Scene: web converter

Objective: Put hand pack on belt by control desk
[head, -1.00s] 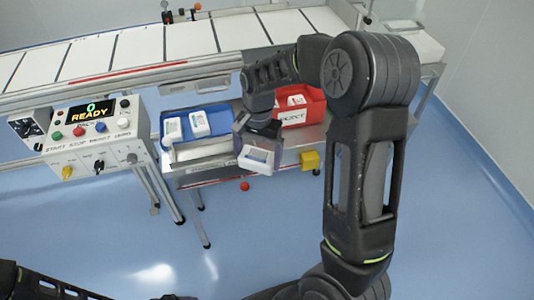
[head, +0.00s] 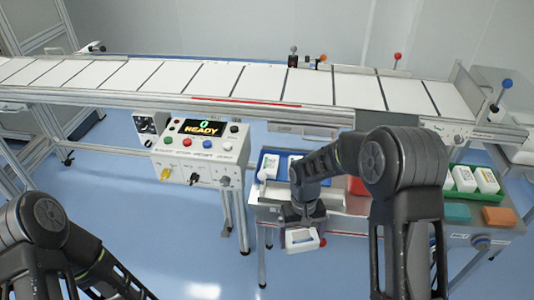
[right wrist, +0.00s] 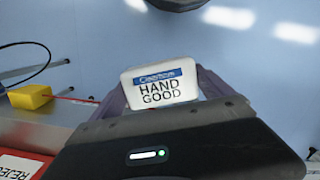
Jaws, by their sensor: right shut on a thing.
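My right gripper (head: 302,232) is shut on a white hand pack (head: 300,240) in front of the side table's near edge. In the right wrist view the pack (right wrist: 160,84) sits between the fingers, its label reading "HAND GOOD". The control desk (head: 202,150) stands left of the gripper, its display reading "READY". The white conveyor belt (head: 215,78) with dark cross lines runs behind and above the desk. My left arm shows at the lower left of the head view, but its gripper is out of view.
The side table (head: 345,222) holds a blue bin (head: 262,163) with white packs, a partly hidden red bin (head: 357,186) and a green bin (head: 470,186) with white packs. Orange (head: 498,216) and teal (head: 457,212) blocks lie front right. Small posts stand along the belt's far edge.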

